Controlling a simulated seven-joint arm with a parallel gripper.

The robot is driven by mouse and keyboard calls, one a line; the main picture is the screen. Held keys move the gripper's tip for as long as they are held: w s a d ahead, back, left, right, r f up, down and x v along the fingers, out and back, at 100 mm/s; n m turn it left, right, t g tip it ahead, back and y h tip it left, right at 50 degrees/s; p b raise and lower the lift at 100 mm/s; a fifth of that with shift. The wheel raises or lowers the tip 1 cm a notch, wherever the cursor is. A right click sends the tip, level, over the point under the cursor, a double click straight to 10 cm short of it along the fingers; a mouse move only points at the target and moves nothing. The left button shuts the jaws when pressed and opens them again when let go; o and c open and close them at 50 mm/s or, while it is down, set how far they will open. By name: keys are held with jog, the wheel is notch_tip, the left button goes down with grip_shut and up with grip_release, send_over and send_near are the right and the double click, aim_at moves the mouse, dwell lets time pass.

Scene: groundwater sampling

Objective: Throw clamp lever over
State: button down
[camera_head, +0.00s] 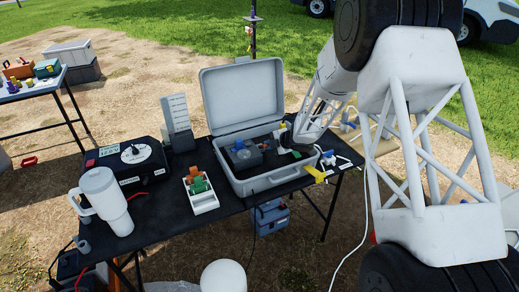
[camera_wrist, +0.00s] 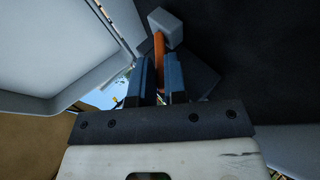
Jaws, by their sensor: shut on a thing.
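The clamp lever appears to be the orange bar (camera_wrist: 159,46) in the wrist view, with a light grey block (camera_wrist: 166,26) at its far end. The two blue-grey fingers of my gripper (camera_wrist: 160,76) stand on either side of the bar, shut on it. The fingers hide its lower part. In the head view my gripper (camera_head: 284,141) is inside the right part of the open grey case (camera_head: 242,91), beside a dark boxy unit (camera_head: 243,154). The lever cannot be made out there, and its angle is unclear.
The case's raised lid stands behind my gripper. On the black table (camera_head: 153,219) are a white mug (camera_head: 103,201), a black instrument (camera_head: 128,164), an upright grey rack (camera_head: 177,121) and a small white tray (camera_head: 202,201). A yellow piece (camera_head: 316,174) sits at the case's front right corner.

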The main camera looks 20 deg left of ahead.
jog(key=c, duration=1.8)
grip_release()
jog(key=shift+w+a+r+m+g+h, duration=0.3)
jog(key=shift+w+a+r+g+h, duration=0.3)
jog(key=shift+w+a+r+h, duration=0.4)
jog(key=shift+o, duration=0.2)
jog(key=shift+r, duration=0.1)
jog(key=shift+o, duration=0.4)
jog(key=shift+w+a+r+g+h, duration=0.25)
jog(key=shift+w+a+g+h, duration=0.25)
jog(key=shift+w+a, duration=0.3)
jog(key=shift+o, duration=0.2)
jog(key=o, duration=0.6)
jog(key=shift+f, duration=0.1)
jog(key=shift+c, duration=0.2)
